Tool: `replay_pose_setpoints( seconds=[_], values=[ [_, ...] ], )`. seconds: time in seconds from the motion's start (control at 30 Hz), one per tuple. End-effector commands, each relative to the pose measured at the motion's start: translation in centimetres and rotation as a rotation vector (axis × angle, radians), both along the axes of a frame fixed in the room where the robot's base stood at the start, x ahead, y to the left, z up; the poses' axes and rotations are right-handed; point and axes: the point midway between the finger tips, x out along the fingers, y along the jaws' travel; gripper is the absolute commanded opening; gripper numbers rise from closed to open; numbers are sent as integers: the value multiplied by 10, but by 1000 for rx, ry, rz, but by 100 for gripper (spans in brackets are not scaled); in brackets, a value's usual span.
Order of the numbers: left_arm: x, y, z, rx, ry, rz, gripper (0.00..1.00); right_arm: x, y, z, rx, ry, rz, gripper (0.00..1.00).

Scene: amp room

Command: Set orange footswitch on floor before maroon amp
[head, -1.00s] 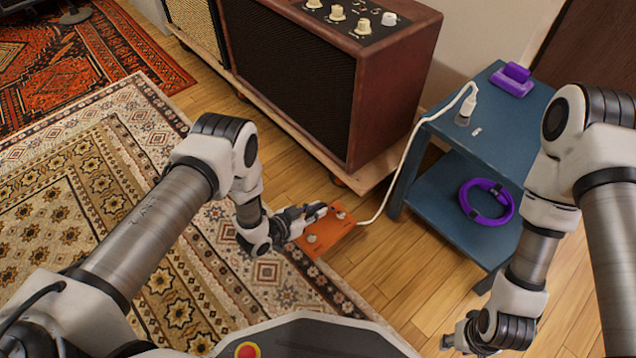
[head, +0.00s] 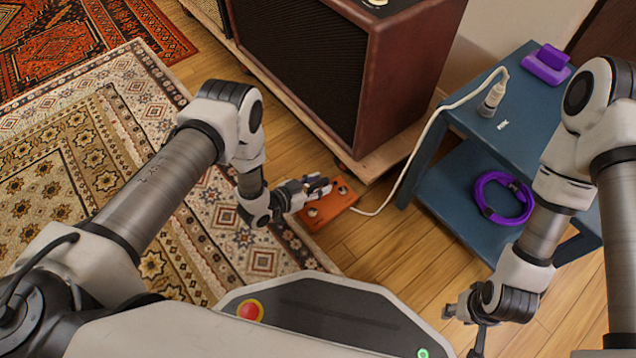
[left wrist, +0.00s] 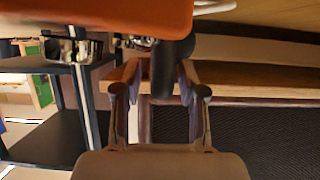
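The orange footswitch (head: 327,208), a flat box with silver buttons, is low over or on the wood floor, in front of the maroon amp (head: 410,75). I cannot tell whether it touches the floor. My left gripper (head: 318,187) is at its far left edge. In the left wrist view, the footswitch (left wrist: 100,15) fills the top, and the fingers (left wrist: 160,80) close around a dark rounded part by its edge. The amp's dark grille (left wrist: 250,125) shows beyond. My right gripper (head: 462,308) is at the lower right, away from the footswitch; its fingers are unclear.
A white cable (head: 415,150) runs from the footswitch to a plug on the blue side table (head: 520,115). The lower shelf holds a purple coil (head: 503,198). The amp stands on a wooden platform (head: 385,155).

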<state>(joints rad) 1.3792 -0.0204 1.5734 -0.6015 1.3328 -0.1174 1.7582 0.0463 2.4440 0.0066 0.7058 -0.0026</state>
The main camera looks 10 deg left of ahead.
Motion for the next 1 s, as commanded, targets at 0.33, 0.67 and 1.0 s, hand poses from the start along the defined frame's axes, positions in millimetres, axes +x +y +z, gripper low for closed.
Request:
replay_pose_setpoints(
  seconds=[0.33,0.67,1.0],
  values=[
    [-3,2,7,0,1,1,43,-1,0,7,0,3,-1,40],
    [-59,46,42,0,5,4,43,-6,1,60,3,16,2,40],
    [-88,68,50,0,0,1,43,-7,2,74,4,20,7,40]
  ],
)
